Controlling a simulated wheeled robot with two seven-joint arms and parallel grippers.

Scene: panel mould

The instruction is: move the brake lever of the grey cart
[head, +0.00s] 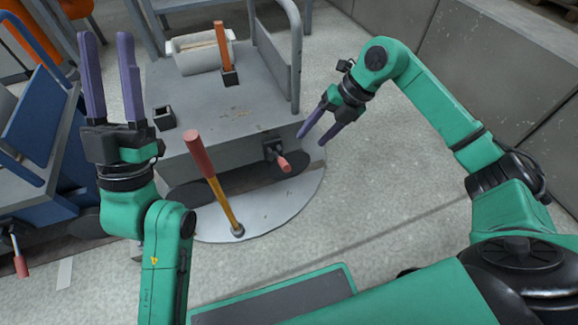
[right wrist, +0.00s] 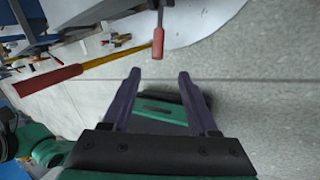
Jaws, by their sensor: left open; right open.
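The grey cart (head: 215,105) stands in the upper middle of the head view. A short lever with a red grip (head: 283,162) sits on a black bracket at its near side; its red grip also shows in the right wrist view (right wrist: 158,42). My right gripper (head: 312,139) is open and empty, just right of the cart's near corner and apart from the lever. In the right wrist view its fingers (right wrist: 160,76) have nothing between them. My left gripper (head: 104,40) is open and empty, fingers up, left of the cart.
An orange post (head: 222,45) and a white bin (head: 190,60) are on the deck. A blue cart (head: 40,115) stands left. Floor right of the cart is clear.

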